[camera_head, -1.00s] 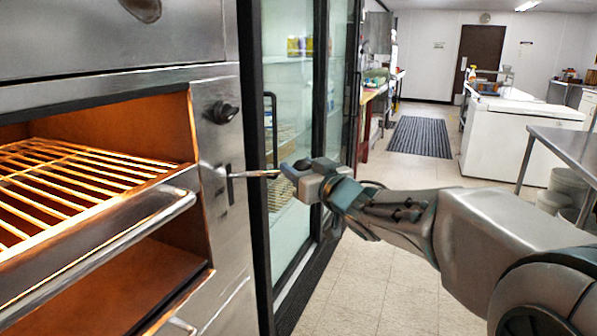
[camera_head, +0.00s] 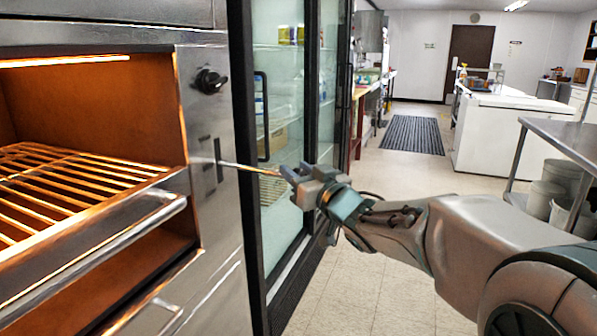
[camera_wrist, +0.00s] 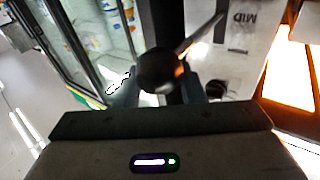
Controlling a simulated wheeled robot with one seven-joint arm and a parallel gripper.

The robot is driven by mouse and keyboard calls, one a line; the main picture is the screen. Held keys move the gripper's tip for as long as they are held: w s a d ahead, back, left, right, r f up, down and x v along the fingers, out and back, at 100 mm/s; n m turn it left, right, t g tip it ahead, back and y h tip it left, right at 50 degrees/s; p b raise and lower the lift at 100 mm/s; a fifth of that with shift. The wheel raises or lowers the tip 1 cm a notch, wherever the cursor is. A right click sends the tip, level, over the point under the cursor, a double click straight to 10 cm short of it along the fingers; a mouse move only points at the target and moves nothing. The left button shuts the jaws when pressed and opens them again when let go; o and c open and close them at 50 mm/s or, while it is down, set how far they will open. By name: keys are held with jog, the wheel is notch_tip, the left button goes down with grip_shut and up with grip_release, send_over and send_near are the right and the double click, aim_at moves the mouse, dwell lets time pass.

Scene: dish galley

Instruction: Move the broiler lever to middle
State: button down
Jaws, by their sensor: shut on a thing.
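The broiler lever (camera_head: 250,168) is a thin metal rod that comes out of a slotted plate (camera_head: 206,172) on the broiler's steel front panel. It leaves the slot around mid-height and slopes slightly down to my gripper (camera_head: 290,176). In the wrist view the lever (camera_wrist: 203,34) ends in a dark round knob (camera_wrist: 160,70). My gripper (camera_wrist: 160,88) is shut on that knob, with a finger on each side. A "MID" label (camera_wrist: 240,18) shows near the rod in the wrist view. The exact lever position against the label is hard to tell.
The lit broiler opening with its wire rack (camera_head: 60,185) and a bar handle (camera_head: 110,245) lie left of the lever. A black knob (camera_head: 211,80) sits above it. A glass-door fridge (camera_head: 285,110) stands close behind my gripper. The floor (camera_head: 350,290) is open.

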jog(key=c, duration=0.9)
grip_release()
jog(key=shift+w+f, duration=0.1)
jog(key=shift+f, duration=0.1)
jog(key=shift+r, duration=0.1)
jog(key=p+v, duration=0.1)
jog(key=v, duration=1.3)
jog(key=shift+a+p, duration=0.1)
jog(key=shift+p, duration=0.2)
